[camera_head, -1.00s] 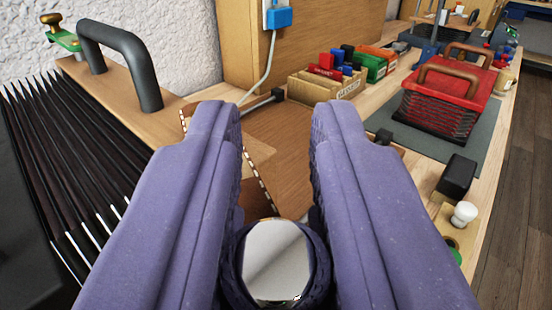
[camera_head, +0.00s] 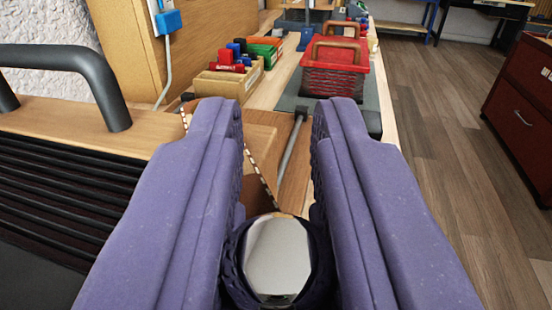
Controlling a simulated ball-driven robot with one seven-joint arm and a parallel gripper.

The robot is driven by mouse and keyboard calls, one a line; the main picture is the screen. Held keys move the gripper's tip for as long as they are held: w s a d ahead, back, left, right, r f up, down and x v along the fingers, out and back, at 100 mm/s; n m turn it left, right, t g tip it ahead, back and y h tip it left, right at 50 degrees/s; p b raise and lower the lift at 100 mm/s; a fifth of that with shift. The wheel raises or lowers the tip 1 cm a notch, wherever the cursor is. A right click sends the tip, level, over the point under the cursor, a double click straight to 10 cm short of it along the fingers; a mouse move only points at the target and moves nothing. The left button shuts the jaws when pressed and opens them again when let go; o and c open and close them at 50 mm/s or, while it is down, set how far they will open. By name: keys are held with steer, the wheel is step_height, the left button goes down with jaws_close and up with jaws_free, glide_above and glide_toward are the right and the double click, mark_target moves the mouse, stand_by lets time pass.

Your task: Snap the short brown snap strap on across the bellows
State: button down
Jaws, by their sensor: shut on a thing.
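My gripper (camera_head: 275,125) points forward over the bench with its two purple fingers shut on a brown strap (camera_head: 257,198). The strap's pale-stitched edge runs down between the fingers, and much of it is hidden behind them. At lower left is a black pleated bellows (camera_head: 60,185) with a wooden end (camera_head: 130,137) and a dark grey handle (camera_head: 85,65). My left finger covers its right part. Neither bellows touches the strap as far as I see.
A wooden tray (camera_head: 222,85) with red, blue and green items stands ahead by a wooden cabinet (camera_head: 125,40). A grey rod or cable (camera_head: 292,145) lies ahead between the fingers. Open floor (camera_head: 445,120) and a red drawer cabinet (camera_head: 520,105) are at right.

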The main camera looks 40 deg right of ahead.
steer(key=c, duration=1)
jaws_free()
steer(key=p+v, duration=0.1)
steer(key=v, duration=0.6)
steer(key=shift+s+a+p, duration=0.25)
steer(key=shift+s+p, duration=0.05)
steer(key=shift+p, duration=0.05)
